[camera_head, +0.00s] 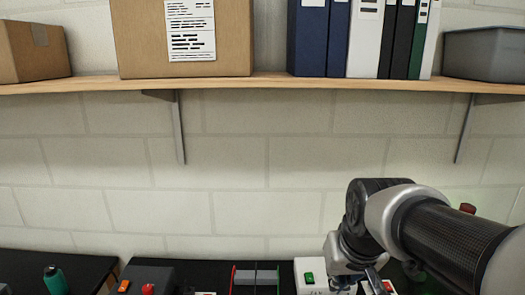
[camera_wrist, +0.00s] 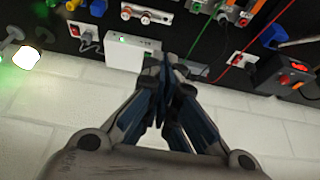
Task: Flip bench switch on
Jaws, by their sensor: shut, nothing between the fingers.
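A white box (camera_head: 312,265) with a green rocker or button (camera_head: 309,277) stands on the black bench at the bottom of the head view. The white box also shows in the wrist view (camera_wrist: 122,55), with a small green spot on it. My gripper (camera_wrist: 167,62) is shut and empty, its fingertips close together beside the right end of the white box in that picture. I cannot tell whether they touch it. In the head view my gripper's wrist end is just right of the box, partly covering it. No label marks which control is the bench switch.
A dark box with orange and red controls (camera_head: 150,275) stands left on the bench; a lit red switch (camera_wrist: 299,65) shows at right in the wrist view. Sockets, plugs and cables crowd the bench. A wooden shelf (camera_head: 230,84) with boxes and binders hangs above. The wall between is bare.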

